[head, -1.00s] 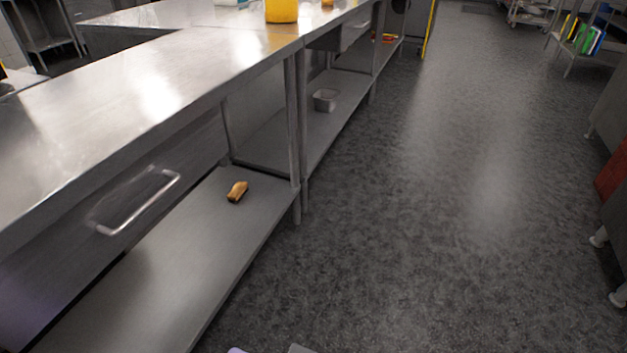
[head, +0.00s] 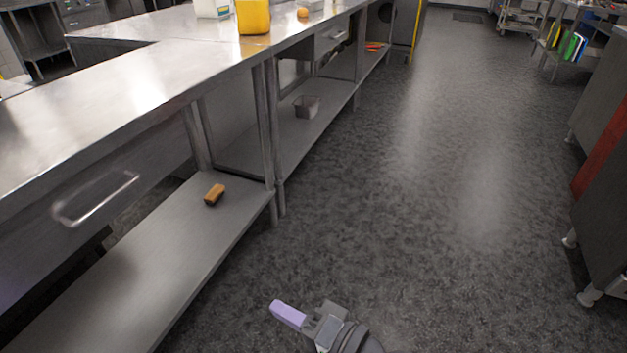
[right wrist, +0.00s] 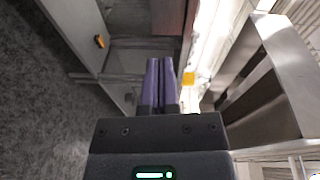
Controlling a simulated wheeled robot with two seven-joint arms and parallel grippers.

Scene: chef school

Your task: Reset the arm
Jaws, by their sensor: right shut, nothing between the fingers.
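My right gripper (head: 290,314) shows at the bottom middle of the head view, with a lilac finger over the dark floor, to the right of the steel counter. In the right wrist view its two purple fingers (right wrist: 160,84) lie together with nothing between them. It is shut and apart from everything around it. My left gripper is not in view.
A steel counter (head: 112,86) with a drawer runs along the left. A brown item (head: 214,195) and a metal container (head: 306,106) sit on its lower shelf. A yellow container (head: 253,17) stands on top. Cabinets (head: 602,185) line the right. The floor (head: 440,190) between is clear.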

